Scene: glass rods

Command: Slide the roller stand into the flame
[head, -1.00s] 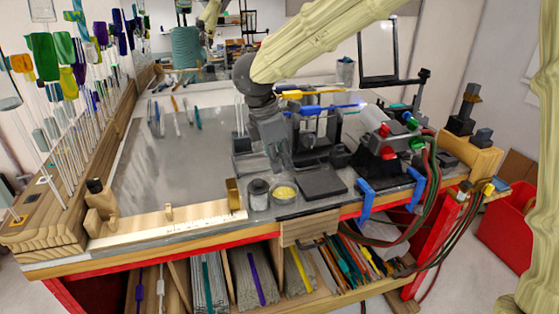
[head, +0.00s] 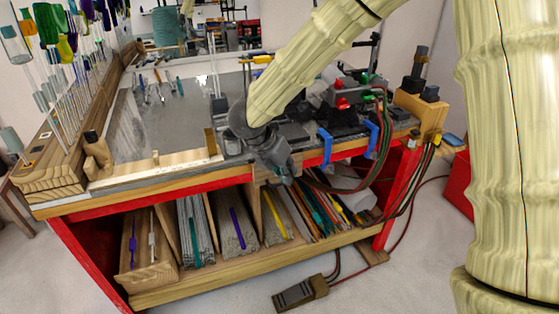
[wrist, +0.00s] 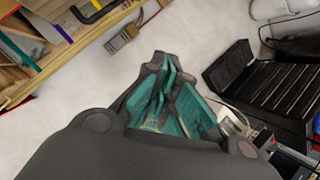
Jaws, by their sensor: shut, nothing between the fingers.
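My gripper (head: 284,172) hangs at the bench's front edge in the head view, below my arm. In the wrist view my gripper (wrist: 165,68) is shut and empty, its teal-padded fingers together over the floor. The torch burner (head: 345,93), with red and green knobs, stands on the bench right of my arm. My arm hides most of the area left of the burner, so I cannot make out the roller stand clearly. A yellow bar (head: 262,59) shows behind my arm; I cannot tell whether it belongs to the stand. No flame is clearly visible now.
Blue clamps (head: 325,146) and dark red and green hoses (head: 386,135) hang at the bench front. Rods fill the shelf below (head: 240,240). A foot pedal (head: 300,292) lies on the floor. The metal bench top (head: 160,115) is mostly clear at left.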

